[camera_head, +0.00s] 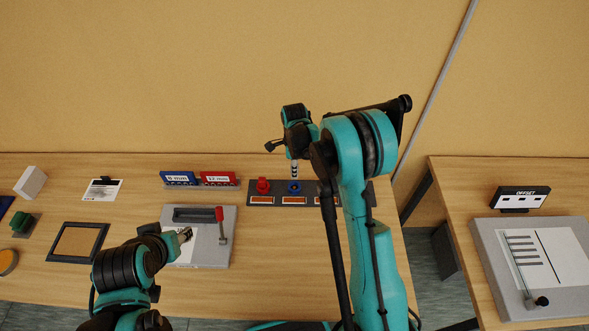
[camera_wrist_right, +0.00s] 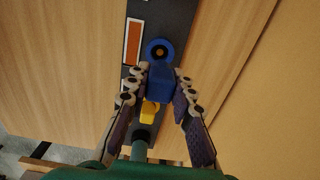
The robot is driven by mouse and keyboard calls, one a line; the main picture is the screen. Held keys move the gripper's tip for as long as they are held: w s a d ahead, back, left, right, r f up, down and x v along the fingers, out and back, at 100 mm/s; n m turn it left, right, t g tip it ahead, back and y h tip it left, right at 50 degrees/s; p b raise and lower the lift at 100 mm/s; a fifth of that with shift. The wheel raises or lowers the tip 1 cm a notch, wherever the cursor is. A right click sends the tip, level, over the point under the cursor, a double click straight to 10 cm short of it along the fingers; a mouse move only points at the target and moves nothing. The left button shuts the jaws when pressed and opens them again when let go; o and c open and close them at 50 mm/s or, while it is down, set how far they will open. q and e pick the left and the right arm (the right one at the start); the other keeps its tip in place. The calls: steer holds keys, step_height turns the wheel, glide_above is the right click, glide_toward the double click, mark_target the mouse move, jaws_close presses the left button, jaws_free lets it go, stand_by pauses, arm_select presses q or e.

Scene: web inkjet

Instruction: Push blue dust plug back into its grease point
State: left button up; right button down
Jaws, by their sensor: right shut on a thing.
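A dark strip (camera_head: 280,201) of grease points lies at the back of the table. It holds a red fitting (camera_head: 262,186) and a blue ring (camera_head: 294,188). In the right wrist view the blue ring (camera_wrist_right: 159,46) shows with a brassy centre. My right gripper (camera_head: 294,172) is above the blue ring; in the wrist view its fingers (camera_wrist_right: 160,86) are shut on the blue dust plug (camera_wrist_right: 160,80). The plug sits just beside the ring in that picture; I cannot tell whether they touch. My left gripper (camera_head: 186,235) is over a grey plate, its jaws too small to judge.
A yellow fitting (camera_wrist_right: 150,112) stands on the strip near my right fingers. Blue (camera_head: 179,178) and red (camera_head: 219,178) labelled racks stand left of the strip. The grey plate (camera_head: 215,258) has a red-handled lever (camera_head: 221,222). A second table (camera_head: 460,185) is at right.

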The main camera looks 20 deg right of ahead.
steer(key=shift+f+b, duration=2.05)
steer(key=shift+f, duration=0.65)
steer(key=shift+b, duration=0.6)
steer(key=shift+f+b, duration=1.25)
steer(key=c, duration=1.2)
jaws_free()
steer(key=shift+r, duration=0.1)
step_height(320, 180, up, 12)
steer(key=shift+f, duration=0.1)
